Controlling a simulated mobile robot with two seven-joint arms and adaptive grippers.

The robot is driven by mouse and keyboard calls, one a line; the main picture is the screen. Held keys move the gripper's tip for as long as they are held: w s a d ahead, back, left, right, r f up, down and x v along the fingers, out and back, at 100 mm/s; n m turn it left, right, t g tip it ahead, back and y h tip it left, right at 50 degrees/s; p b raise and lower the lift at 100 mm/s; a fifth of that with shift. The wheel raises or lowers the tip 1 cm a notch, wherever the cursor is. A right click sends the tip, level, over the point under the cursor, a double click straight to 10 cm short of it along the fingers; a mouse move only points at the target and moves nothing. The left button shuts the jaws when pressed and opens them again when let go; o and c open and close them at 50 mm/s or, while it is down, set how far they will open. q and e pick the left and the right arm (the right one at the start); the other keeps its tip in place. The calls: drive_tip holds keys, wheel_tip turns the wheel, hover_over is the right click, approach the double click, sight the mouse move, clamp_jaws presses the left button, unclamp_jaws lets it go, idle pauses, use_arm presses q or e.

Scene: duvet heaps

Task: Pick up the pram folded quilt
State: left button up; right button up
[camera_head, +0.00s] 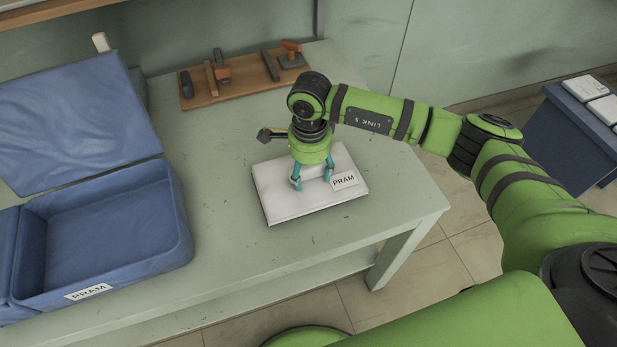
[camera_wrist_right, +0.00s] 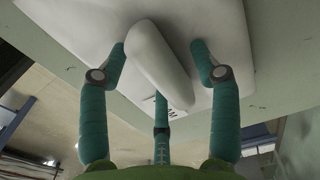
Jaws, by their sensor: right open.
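The pram folded quilt (camera_head: 287,207) is a flat white folded bundle with a PRAM label, lying on the pale green table. My right gripper (camera_head: 312,182) points down over its middle, with teal fingers at its top surface. In the right wrist view the fingers are apart, on either side of a raised white ridge (camera_wrist_right: 158,62) of the quilt. The gripper is open; whether the fingertips touch the cloth I cannot tell. The label is partly hidden there by a finger. My left gripper is out of view.
An open blue case (camera_head: 110,235) labelled PRAM stands at the left, its lid raised behind. A wooden board (camera_head: 240,88) with several tools lies at the back. The table (camera_head: 235,245) is clear between case and quilt. A blue stand (camera_head: 565,135) with white items is at the right.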

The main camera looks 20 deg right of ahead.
clamp_jaws()
drive_tip(key=shift+r, duration=0.1)
